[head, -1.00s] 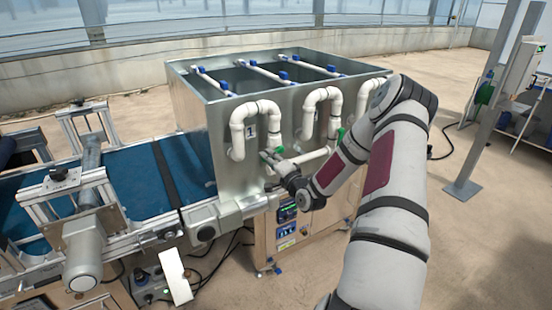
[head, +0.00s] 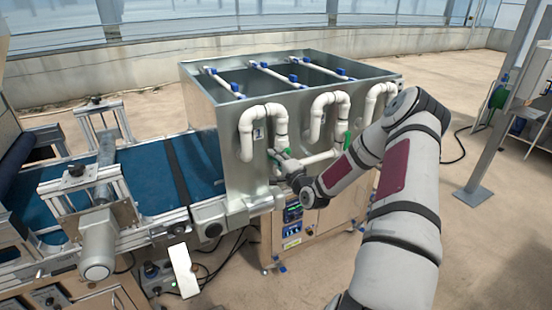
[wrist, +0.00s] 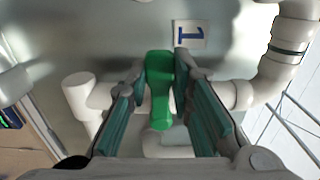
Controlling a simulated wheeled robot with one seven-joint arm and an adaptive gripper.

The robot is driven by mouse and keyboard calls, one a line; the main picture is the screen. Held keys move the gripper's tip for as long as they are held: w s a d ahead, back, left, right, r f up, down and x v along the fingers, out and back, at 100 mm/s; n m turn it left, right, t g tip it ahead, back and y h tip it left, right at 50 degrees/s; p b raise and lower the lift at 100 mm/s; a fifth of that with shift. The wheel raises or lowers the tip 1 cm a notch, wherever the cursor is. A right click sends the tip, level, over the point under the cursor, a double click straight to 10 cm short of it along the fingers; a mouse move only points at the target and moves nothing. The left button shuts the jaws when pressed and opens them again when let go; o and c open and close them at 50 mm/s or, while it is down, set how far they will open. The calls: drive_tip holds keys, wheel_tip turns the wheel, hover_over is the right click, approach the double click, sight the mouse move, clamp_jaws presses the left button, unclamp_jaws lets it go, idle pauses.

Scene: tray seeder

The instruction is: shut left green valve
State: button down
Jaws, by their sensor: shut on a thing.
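The left green valve (wrist: 160,112) has a green handle on white pipework. In the wrist view it lies between the two teal finger pads of my gripper (wrist: 161,72), which is shut on it. In the head view my gripper (head: 277,160) is at the front wall of the metal tank, below the left white pipe loop (head: 246,130). Only a small bit of green shows there beside the fingers. A second green valve handle (head: 347,138) shows farther right, partly beside my arm.
The open metal tank (head: 236,160) carries several white pipes and a label marked 1 (wrist: 190,34). A blue conveyor belt (head: 125,177) runs up to its left side. A grey post (head: 490,140) stands at the right. The floor between is mostly clear.

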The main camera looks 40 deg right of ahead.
drive_tip(key=c, duration=1.4)
unclamp_jaws()
drive_tip(key=v, duration=1.2)
drive_tip(key=shift+w+a+r, duration=0.1)
